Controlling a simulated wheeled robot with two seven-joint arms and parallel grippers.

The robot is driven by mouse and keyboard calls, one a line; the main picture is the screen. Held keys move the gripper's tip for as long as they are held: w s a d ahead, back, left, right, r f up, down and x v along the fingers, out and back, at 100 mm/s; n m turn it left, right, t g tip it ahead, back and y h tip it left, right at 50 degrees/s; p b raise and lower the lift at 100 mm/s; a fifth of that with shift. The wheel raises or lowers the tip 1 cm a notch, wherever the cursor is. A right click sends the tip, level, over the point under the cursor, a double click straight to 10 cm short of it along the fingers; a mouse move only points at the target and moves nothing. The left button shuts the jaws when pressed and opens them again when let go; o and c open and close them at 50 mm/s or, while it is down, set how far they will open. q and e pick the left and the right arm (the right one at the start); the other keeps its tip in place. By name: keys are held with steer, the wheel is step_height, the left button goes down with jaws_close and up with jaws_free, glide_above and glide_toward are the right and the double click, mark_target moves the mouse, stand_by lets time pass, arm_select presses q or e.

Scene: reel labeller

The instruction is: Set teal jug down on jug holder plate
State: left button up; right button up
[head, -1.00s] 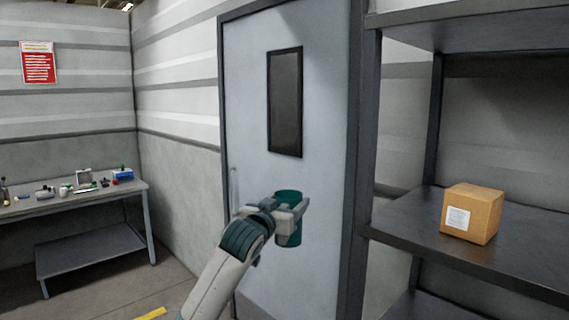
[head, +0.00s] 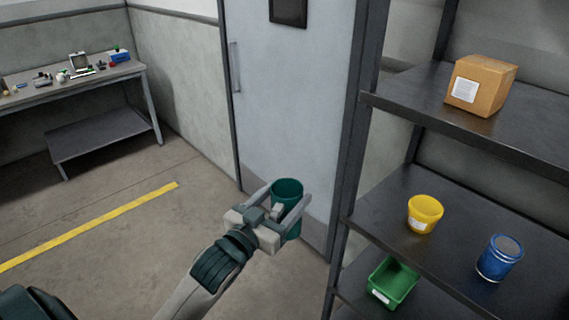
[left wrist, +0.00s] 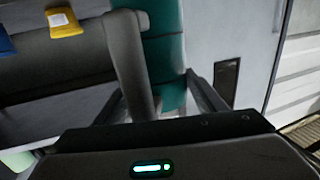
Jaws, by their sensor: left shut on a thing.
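The teal jug (head: 288,190) is held upright in front of the grey door in the head view. My left gripper (head: 289,208) is shut on the jug, with a finger on each side of it. In the left wrist view the jug (left wrist: 165,62) shows as a teal body between the fingers of my left gripper (left wrist: 168,85). No jug holder plate can be made out in either view. My right gripper is not in view.
A dark shelf rack (head: 395,201) stands at the right. It bears a cardboard box (head: 481,86), a yellow bucket (head: 424,214), a blue can (head: 498,258) and a green bin (head: 393,284). A workbench (head: 85,82) with small items stands far left. The floor between is clear, with a yellow line (head: 95,225).

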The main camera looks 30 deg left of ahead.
arm_select(q)
steer(key=s+d+f+y+b, duration=0.1)
steer(key=d+f+b, duration=0.6)
steer(key=d, duration=0.1)
steer(key=shift+s+d+f+n, duration=0.25)
steer(key=shift+s+f+n, duration=0.05)
steer(key=shift+s+n, duration=0.1)
